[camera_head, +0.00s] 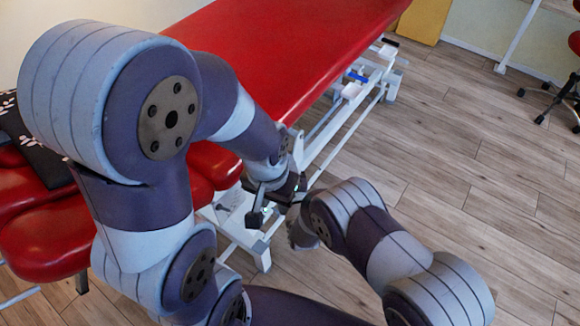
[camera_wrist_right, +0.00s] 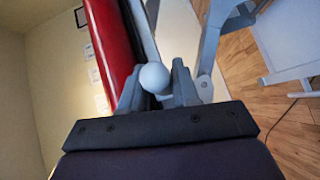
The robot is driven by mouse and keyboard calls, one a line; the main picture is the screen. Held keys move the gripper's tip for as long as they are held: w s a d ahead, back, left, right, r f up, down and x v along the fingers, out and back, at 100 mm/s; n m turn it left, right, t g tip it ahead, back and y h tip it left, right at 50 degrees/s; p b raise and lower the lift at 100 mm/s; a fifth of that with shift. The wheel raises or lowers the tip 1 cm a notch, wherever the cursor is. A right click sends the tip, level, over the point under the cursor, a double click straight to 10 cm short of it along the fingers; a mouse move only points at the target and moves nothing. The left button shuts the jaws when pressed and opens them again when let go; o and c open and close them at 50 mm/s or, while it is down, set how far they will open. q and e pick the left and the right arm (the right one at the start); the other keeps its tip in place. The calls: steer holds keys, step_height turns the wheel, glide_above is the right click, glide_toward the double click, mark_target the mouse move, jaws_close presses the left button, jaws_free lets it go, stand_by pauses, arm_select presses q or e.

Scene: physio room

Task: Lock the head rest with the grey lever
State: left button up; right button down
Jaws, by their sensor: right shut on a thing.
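The grey lever ends in a round grey knob (camera_wrist_right: 154,77), which sits between the fingers of my right gripper (camera_wrist_right: 156,88) in the right wrist view. That gripper is shut on the knob. In the head view the lever cannot be made out behind my arms. The red head rest (camera_head: 42,238) is at the left end of the couch, partly covered by my left arm. My left gripper (camera_head: 274,192) is beside the couch's near side, close to my right wrist. Its fingers are small and partly hidden, so its opening is unclear.
The red couch (camera_head: 290,45) stretches toward the back on a white frame (camera_head: 345,120) with a blue part (camera_head: 357,77). A black cloth with white leaves (camera_head: 32,140) lies on the left. Wooden floor (camera_head: 470,150) is open at right; a stool base (camera_head: 550,98) stands far right.

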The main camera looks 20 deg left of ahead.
steer(key=shift+f, duration=0.1)
steer(key=c, duration=0.9)
jaws_free()
steer(key=shift+s, duration=0.1)
steer(key=shift+s+d+r+p, duration=0.15)
steer(key=shift+s+r+p, duration=0.1)
steer(key=shift+p, duration=0.15)
steer(key=p+v, duration=0.5)
steer(key=v, duration=0.7)
steer(key=shift+d+f+p, duration=0.1)
steer(key=shift+f+p, duration=0.05)
steer(key=shift+p, duration=0.2)
